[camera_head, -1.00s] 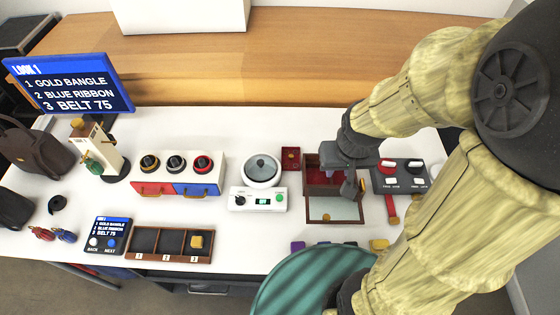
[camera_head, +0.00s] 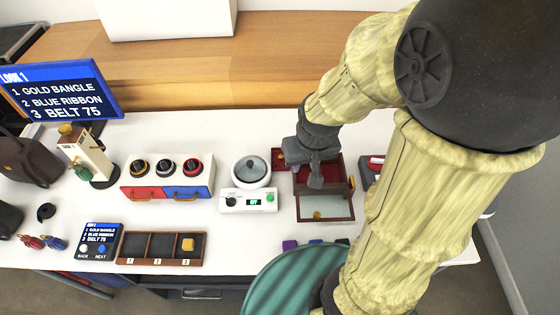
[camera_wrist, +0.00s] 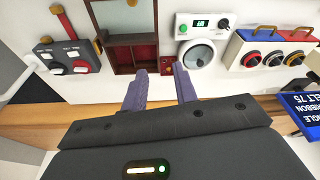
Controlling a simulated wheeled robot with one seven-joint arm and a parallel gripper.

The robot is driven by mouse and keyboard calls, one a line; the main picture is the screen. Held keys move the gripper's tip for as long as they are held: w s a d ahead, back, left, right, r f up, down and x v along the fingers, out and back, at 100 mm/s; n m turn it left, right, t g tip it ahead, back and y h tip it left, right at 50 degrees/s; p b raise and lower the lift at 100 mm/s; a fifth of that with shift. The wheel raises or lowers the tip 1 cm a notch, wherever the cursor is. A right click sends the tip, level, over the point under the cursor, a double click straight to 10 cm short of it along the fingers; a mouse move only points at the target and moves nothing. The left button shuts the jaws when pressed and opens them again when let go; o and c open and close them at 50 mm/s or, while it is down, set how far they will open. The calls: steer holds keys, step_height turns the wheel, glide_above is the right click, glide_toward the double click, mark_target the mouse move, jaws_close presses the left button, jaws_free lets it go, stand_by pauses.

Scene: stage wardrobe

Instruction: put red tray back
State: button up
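The small red tray (camera_head: 278,160) lies on the white table just left of a brown wooden box (camera_head: 350,190) with a red interior and a mirrored front part. A small gold detail shows on the tray. In the wrist view the red tray (camera_wrist: 166,66) lies beside the box (camera_wrist: 97,30), beyond and between my two fingers. My gripper (camera_head: 316,183) hangs over the box in the head view and partly hides its inside. In the wrist view my gripper (camera_wrist: 161,82) has its purple-grey fingers apart with nothing between them.
A drawer unit with knobs (camera_head: 167,177) and a three-slot tray (camera_head: 160,262) are further left. A switch panel (camera_wrist: 68,57) is on the box's other side. A green striped round thing (camera_head: 285,285) is at the front.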

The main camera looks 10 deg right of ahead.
steer(key=w+f+n+b, duration=0.1)
steer(key=w+f+b, duration=0.5)
steer(key=w, duration=0.4)
steer(key=w+f+n+b, duration=0.1)
steer(key=w+f+b, duration=0.5)
steer(key=w, duration=0.4)
steer(key=shift+d+f+t+y+b, duration=0.25)
steer(key=shift+d+t+y+b, duration=0.05)
steer(key=shift+d+b, duration=0.15)
glide_toward(281, 156)
steer(key=f, duration=0.2)
steer(key=shift+w+a+f, duration=0.1)
steer(key=shift+a+f, duration=0.15)
steer(key=shift+w+f, duration=0.2)
steer(key=shift+f, duration=0.2)
steer(key=shift+x, duration=2.65)
steer(key=shift+w+d+r, duration=0.1)
steer(key=shift+w+d, duration=0.05)
